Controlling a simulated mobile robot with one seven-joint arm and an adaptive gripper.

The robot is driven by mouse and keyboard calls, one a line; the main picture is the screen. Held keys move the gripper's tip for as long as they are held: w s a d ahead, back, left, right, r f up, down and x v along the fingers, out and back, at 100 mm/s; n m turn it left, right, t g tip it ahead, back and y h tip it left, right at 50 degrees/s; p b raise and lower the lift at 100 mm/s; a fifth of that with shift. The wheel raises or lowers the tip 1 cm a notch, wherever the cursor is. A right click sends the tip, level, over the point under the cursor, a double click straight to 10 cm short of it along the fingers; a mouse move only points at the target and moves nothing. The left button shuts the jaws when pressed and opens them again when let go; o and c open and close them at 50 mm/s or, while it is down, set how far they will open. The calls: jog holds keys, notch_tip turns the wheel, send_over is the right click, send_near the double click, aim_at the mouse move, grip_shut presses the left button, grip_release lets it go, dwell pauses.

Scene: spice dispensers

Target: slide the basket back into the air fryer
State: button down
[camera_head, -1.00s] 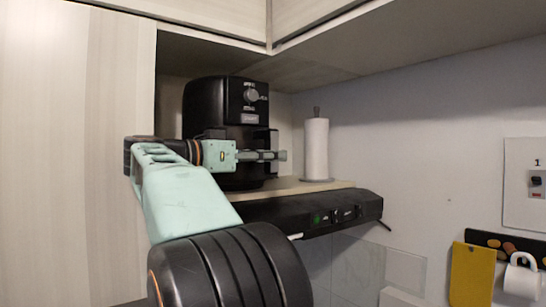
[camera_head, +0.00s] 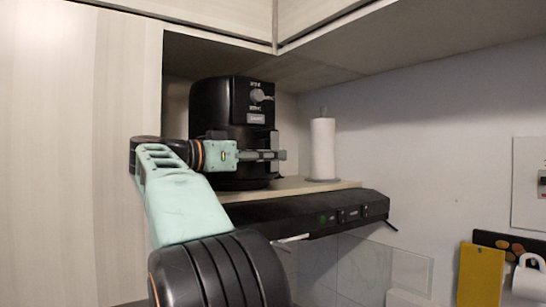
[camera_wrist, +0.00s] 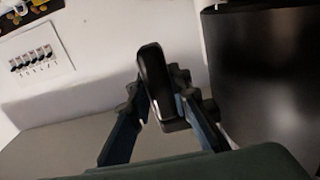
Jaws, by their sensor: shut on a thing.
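The black air fryer (camera_head: 218,105) stands on a shelf, its control panel with a grey knob facing right. My gripper (camera_head: 278,155) is in front of its lower part, fingers pointing right. In the wrist view, my gripper (camera_wrist: 165,105) is shut on the black basket handle (camera_wrist: 153,80), which stands between the two fingers. The air fryer's dark curved body (camera_wrist: 265,80) fills the right of that view. My gripper and arm hide much of the basket front in the head view, so I cannot tell how far out the basket sits.
A paper towel roll (camera_head: 322,148) stands to the right on the wooden shelf (camera_head: 300,186). A black range hood (camera_head: 335,212) is below the shelf. Cabinets (camera_head: 215,20) close in above, and a tall panel (camera_head: 70,150) stands at left.

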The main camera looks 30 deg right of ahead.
jog(key=shift+w+r, duration=0.15)
jog(key=shift+w, duration=0.15)
jog(key=shift+s+r, duration=0.1)
jog(key=shift+r, duration=0.45)
dwell(0.6)
jog(key=shift+f+b, duration=0.4)
jog(key=shift+b, duration=0.1)
jog(key=shift+f, duration=0.15)
jog(key=shift+s+b, duration=0.2)
jog(key=shift+b, duration=0.15)
jog(key=s+d+b, duration=0.1)
jog(key=s+b, duration=0.4)
jog(key=s, duration=0.8)
dwell(1.7)
jog(key=shift+f, duration=0.1)
dwell(0.7)
